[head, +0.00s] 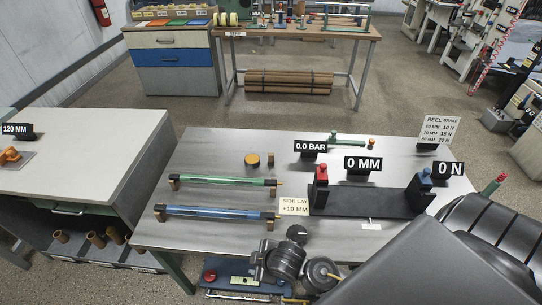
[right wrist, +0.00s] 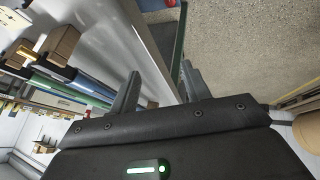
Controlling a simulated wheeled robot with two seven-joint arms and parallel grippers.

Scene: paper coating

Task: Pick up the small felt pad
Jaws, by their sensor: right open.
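I cannot make out the small felt pad for certain. In the head view, a round orange-yellow piece with a dark rim (head: 252,160) and a small brown block (head: 270,158) stand on the grey table (head: 215,150) behind the rollers. A small white piece (head: 370,225) lies in front of the dark plate. My right gripper (right wrist: 160,70) shows in the right wrist view, its two fingers apart with nothing seen between them, near the table's edge. My left gripper is not in view.
A green roller (head: 225,181) and a blue roller (head: 220,212) lie on wooden supports. A dark plate (head: 365,203) carries a red-topped post (head: 321,185) and a blue-topped post (head: 424,185). Signs stand at the back. A side cabinet (head: 80,155) is at the left.

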